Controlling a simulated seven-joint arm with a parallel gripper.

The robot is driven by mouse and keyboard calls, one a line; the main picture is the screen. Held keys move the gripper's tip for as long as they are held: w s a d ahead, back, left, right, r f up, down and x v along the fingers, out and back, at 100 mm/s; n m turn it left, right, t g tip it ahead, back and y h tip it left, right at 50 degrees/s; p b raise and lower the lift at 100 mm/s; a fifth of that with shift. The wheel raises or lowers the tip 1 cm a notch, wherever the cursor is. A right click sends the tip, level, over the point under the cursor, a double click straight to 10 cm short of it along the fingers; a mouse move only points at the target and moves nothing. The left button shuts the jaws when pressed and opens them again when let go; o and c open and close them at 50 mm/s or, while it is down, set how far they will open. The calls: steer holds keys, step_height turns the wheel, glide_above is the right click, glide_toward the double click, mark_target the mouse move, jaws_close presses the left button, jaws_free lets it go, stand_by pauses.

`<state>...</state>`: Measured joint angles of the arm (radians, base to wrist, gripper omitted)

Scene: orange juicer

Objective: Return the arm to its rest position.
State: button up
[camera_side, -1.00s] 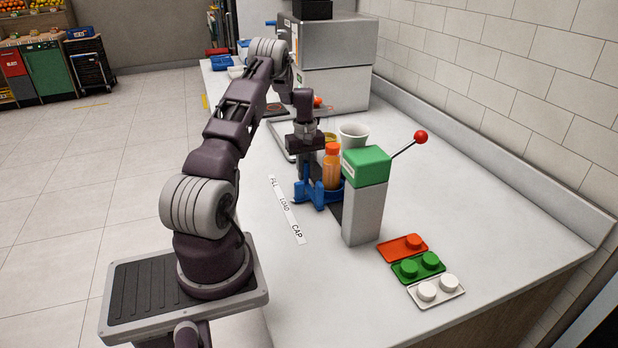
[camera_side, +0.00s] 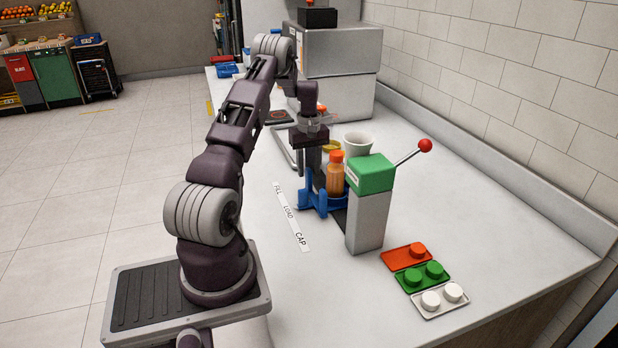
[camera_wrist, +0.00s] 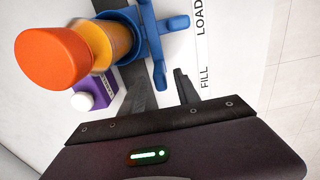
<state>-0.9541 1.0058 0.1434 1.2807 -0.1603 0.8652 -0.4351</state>
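My gripper shows in the side view (camera_side: 311,168) just above and behind the blue bottle holder (camera_side: 317,203). An orange juice bottle (camera_side: 336,178) with an orange cap stands in the blue holder, right of my gripper. In the wrist view the bottle's orange cap (camera_wrist: 52,57) and the blue holder (camera_wrist: 150,32) lie beyond the fingers. My arm is reached out over the counter, bent at the elbow.
A grey post with a green head (camera_side: 371,175) and red-knobbed lever stands right of the bottle. A white cup (camera_side: 357,144) is behind it. Red, green and white cap trays (camera_side: 423,275) lie at front right. A label strip (camera_side: 291,217) lies left of the holder, with bare counter around it.

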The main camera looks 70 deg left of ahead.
step_height(320, 180, up, 3)
steer(key=shift+f, duration=0.1)
stand_by(0.3)
steer(key=shift+d+r, duration=0.2)
steer(key=s+d+r+m+t, duration=0.1)
steer(key=d+r+m, duration=0.1)
steer(key=d+r, duration=0.55)
steer(key=s+d+r+m, duration=0.1)
steer(key=d+r, duration=0.3)
steer(key=d, duration=0.7)
steer(key=s+d+r+m+t, duration=0.1)
steer(key=d+r+m, duration=0.1)
steer(key=d+r, duration=0.55)
steer(key=s+d+r+m+t, duration=0.1)
steer(key=s+d+m, duration=0.5)
steer(key=d, duration=0.3)
steer(key=s+d+r+m+t, duration=0.2)
steer(key=s+d+m, duration=0.4)
steer(key=d, duration=0.4)
steer(key=shift+s+r+m+t, duration=0.15)
steer(key=shift+s+m+t, duration=0.15)
steer(key=shift+m, duration=0.2)
steer(key=shift+w, duration=0.1)
